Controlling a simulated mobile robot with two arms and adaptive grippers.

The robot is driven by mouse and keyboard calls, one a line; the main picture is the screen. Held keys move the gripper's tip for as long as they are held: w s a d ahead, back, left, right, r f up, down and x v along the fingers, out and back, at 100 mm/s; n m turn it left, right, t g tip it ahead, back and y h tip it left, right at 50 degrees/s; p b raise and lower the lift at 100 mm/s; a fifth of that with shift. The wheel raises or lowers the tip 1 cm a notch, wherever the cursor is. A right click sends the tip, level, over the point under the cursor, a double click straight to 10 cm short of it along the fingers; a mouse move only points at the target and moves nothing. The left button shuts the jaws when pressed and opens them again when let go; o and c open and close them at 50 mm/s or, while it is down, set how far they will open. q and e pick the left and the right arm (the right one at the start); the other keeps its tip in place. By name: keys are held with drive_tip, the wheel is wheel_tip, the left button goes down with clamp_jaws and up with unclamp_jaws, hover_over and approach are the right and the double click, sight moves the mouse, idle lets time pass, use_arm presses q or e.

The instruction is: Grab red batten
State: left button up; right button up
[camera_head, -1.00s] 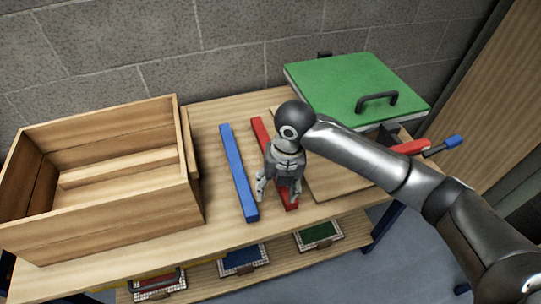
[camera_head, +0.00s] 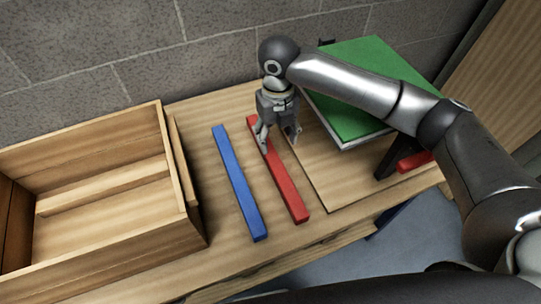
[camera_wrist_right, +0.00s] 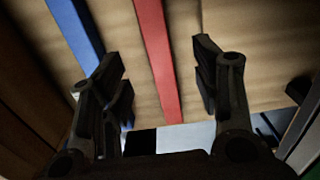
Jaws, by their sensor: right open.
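The red batten (camera_head: 285,182) lies on the wooden table, roughly parallel to a blue batten and to its right. My right gripper (camera_head: 279,141) is open above the upper part of the red batten, its fingers to either side of it in the head view. In the right wrist view the red batten (camera_wrist_right: 158,60) runs between the two open fingers (camera_wrist_right: 164,85), nearer the left one. Nothing is between the fingertips but the batten below; I cannot tell the exact height. My left gripper is not in view.
The blue batten (camera_head: 238,185) lies close by on the left. A wooden crate (camera_head: 90,235) stands at the left. A board (camera_head: 335,180) and a green-lidded box (camera_head: 372,62) are at the right, with another red object (camera_head: 415,162) near my arm. The wall is behind.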

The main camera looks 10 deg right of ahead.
hover_over(274, 160)
drive_tip(key=f, duration=0.4)
drive_tip(key=shift+s+d+f, duration=0.2)
drive_tip(key=shift+d+f, duration=0.1)
drive_tip(key=shift+w+a+f, duration=0.1)
drive_tip(key=shift+a+f, duration=0.05)
drive_tip(key=shift+f, duration=1.25)
drive_tip(key=shift+w+a+f, duration=0.1)
drive_tip(key=shift+a+f, duration=0.05)
drive_tip(key=shift+f, duration=1.2)
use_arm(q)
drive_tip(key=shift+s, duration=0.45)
use_arm(e)
drive_tip(key=shift+r, duration=0.1)
drive_tip(key=c, duration=1.3)
drive_tip(key=shift+o, duration=0.2)
